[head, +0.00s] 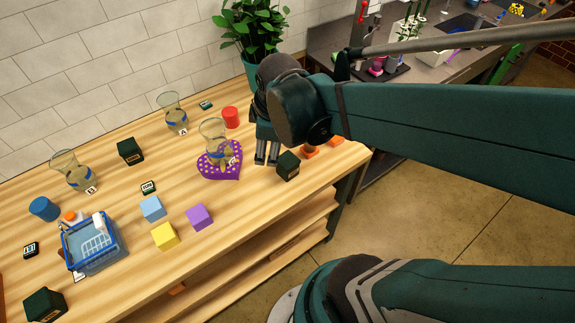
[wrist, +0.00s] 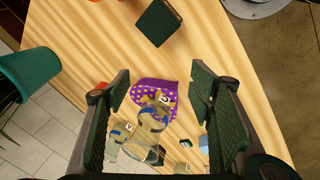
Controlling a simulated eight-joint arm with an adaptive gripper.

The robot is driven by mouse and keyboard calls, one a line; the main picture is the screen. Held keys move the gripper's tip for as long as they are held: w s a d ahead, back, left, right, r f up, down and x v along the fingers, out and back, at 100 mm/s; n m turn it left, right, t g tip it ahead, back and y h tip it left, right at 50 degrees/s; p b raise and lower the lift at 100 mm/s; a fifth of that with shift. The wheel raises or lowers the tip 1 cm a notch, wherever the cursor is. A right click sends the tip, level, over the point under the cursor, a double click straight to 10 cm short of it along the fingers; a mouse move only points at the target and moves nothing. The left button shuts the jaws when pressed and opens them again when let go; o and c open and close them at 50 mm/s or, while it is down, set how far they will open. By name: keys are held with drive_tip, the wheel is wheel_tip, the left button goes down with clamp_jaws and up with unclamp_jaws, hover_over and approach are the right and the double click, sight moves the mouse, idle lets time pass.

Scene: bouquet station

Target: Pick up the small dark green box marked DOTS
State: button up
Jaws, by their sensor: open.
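Several dark green boxes are on the wooden table; I cannot read which is marked DOTS. Larger ones are right of my gripper (head: 288,166), at the back left (head: 130,151) and at the front left (head: 44,305). Smaller ones with pale labels lie at the back (head: 206,105), in the middle (head: 148,188) and at the left (head: 31,250). My gripper (head: 266,158) is open and empty, pointing down beside the purple heart mat (head: 222,172). In the wrist view, a dark green box (wrist: 158,22) lies beyond the open fingers (wrist: 160,76).
A glass vase (head: 213,140) stands on the heart mat, close to my gripper; others stand at the back (head: 177,118) and left (head: 73,172). A red cylinder (head: 231,117), a plant pot (wrist: 27,72), orange pieces (head: 310,152), coloured cubes (head: 199,216) and a blue basket (head: 95,258) are around.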

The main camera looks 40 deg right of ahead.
sight(288, 160)
drive_tip(key=d+f+n+g, duration=0.1)
drive_tip(key=d+f+n, duration=0.1)
drive_tip(key=d+f+n+g+p, duration=0.1)
drive_tip(key=f+n, duration=0.1)
drive_tip(key=n, duration=0.1)
drive_tip(key=d+f+n, duration=0.2)
drive_tip(key=shift+s+d+f+n+g, duration=0.2)
drive_tip(key=shift+d+f+n+g, duration=0.1)
drive_tip(key=shift+n+g, duration=0.1)
drive_tip(key=shift+s+d+f+n+g+y+p, duration=0.2)
drive_tip(key=shift+d+f+n+g+y+p, duration=0.15)
drive_tip(key=shift+f+n, duration=0.35)
drive_tip(key=shift+f, duration=1.25)
drive_tip(key=shift+f+b, duration=0.15)
drive_tip(key=shift+b, duration=0.15)
drive_tip(key=shift+w+f+b, duration=0.15)
drive_tip(key=shift+f+b, duration=0.25)
drive_tip(key=shift+f, duration=2.05)
drive_tip(key=c, duration=1.1)
drive_tip(key=shift+o, duration=0.2)
